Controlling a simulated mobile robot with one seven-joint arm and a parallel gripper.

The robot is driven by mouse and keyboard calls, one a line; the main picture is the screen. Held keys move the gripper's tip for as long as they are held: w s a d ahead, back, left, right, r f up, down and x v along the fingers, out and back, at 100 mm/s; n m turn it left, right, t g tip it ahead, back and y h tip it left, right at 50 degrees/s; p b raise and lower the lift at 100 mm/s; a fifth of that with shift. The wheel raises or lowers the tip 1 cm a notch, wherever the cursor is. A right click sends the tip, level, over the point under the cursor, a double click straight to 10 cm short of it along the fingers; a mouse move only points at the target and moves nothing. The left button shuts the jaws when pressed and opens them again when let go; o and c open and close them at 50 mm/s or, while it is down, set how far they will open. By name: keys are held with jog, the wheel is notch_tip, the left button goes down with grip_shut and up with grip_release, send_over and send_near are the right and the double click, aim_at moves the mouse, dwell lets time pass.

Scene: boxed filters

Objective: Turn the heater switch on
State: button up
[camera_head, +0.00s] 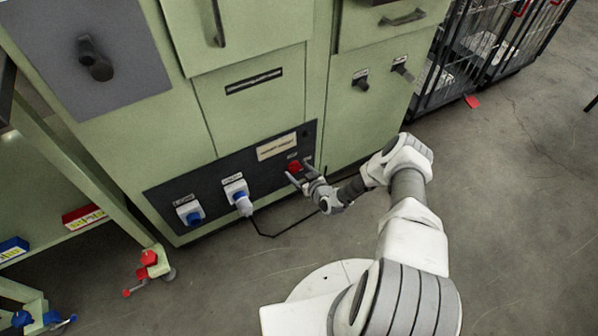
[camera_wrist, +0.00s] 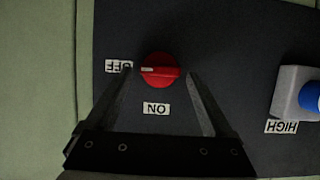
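The heater switch is a red rotary knob (camera_wrist: 159,71) on a dark panel (camera_wrist: 225,45). In the wrist view its light pointer line lies level and points left at the OFF label (camera_wrist: 118,66). My gripper (camera_wrist: 158,82) is open, with one finger to each side of the knob's lower part. I cannot tell whether the fingers touch it. In the head view the red knob (camera_head: 294,166) shows between the fingertips of my gripper (camera_head: 299,172) at the panel's right end.
A blue-and-white socket labelled HIGH (camera_wrist: 296,92) is beside the knob. In the head view a plugged-in white connector (camera_head: 242,203) has a black cable (camera_head: 262,233) running along the floor below the panel. Green cabinet doors (camera_head: 250,100) rise above. Open floor lies at right.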

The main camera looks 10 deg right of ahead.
jog(key=c, duration=1.2)
jog(key=shift+o, duration=0.2)
jog(key=shift+a, duration=0.1)
jog(key=shift+a+n+h+p, duration=0.2)
jog(key=shift+n+h+p, duration=0.4)
jog(key=shift+n, duration=0.3)
jog(key=n+h, duration=0.1)
jog(key=n+t, duration=0.1)
jog(key=n, duration=0.1)
jog(key=shift+s+a+f+t+h, duration=0.1)
jog(key=shift+a+f+t+h, duration=0.05)
jog(key=shift+a+t+h, duration=0.2)
jog(key=n, duration=0.1)
jog(key=n+h, duration=0.1)
jog(key=n+t+b, duration=0.1)
jog(key=shift+a+f+h, duration=0.15)
jog(key=shift+f+h, duration=0.1)
jog(key=shift+s+f+n+t+h, duration=0.15)
jog(key=shift+n+t+h, duration=0.45)
jog(key=shift+n, duration=0.9)
